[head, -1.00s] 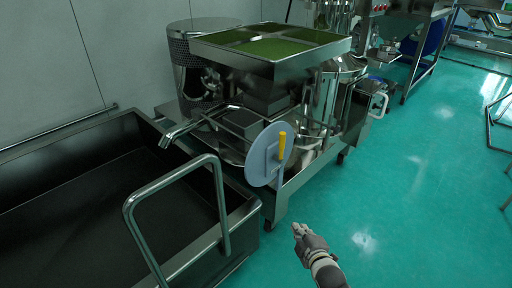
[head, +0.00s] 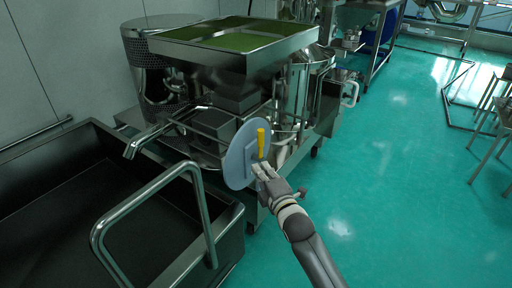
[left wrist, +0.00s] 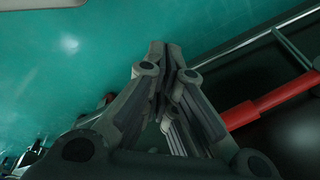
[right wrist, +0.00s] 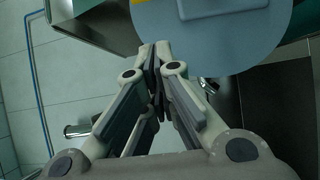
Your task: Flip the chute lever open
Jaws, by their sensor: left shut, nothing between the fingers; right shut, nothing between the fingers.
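The chute lever is a yellow handle (head: 261,143) standing upright on a round grey-blue disc (head: 237,158) at the front of the sieve machine. My right gripper (head: 257,168) is shut and empty, its tips just below the yellow handle, in front of the disc's lower right part. Whether the tips touch the disc or handle I cannot tell. My left gripper (left wrist: 160,48) is shut and empty, seen only in the left wrist view.
A large dark trough (head: 62,205) with a bent metal handrail (head: 150,192) fills the lower left. The sieve machine's spout (head: 146,139) hangs over the trough. A square tray with green contents (head: 235,38) tops the machine.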

